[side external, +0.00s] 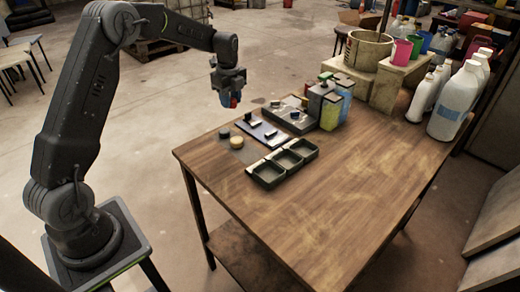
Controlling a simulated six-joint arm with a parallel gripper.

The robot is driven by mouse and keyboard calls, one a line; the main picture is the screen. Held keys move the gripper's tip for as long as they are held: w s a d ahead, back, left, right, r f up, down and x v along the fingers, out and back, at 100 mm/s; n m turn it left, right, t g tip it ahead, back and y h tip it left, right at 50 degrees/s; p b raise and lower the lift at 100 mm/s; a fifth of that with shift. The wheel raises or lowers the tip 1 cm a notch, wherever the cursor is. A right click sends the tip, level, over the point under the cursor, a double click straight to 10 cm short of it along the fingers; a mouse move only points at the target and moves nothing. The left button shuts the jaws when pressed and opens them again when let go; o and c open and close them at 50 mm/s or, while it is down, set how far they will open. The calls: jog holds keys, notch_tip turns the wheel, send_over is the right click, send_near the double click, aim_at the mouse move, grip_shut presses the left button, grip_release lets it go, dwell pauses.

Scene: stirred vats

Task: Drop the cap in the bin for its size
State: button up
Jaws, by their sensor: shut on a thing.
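My gripper (228,92) hangs above the table's far left edge, pointing down. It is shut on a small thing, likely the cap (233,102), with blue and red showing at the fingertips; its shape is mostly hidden. A dark row of three open bins (268,185) sits on the table, below and to the right of my gripper. The bins look empty. A dark blue round cap (224,132) and a cream round cap (236,142) rest on the table left of the bins.
A dark plate (250,128) and a grey tray (308,127) with small parts lie behind the bins. The table's (340,195) front and middle are clear.

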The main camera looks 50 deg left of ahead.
jog(key=s+d, duration=0.9)
jog(key=d, duration=0.2)
send_over(268, 176)
notch_tip(268, 176, down, 7)
jog(key=shift+r, duration=0.15)
jog(key=shift+f, duration=2.05)
jog(key=shift+f, duration=0.5)
jog(key=o, duration=0.7)
jog(key=shift+c, duration=0.2)
jog(key=shift+r, duration=0.1)
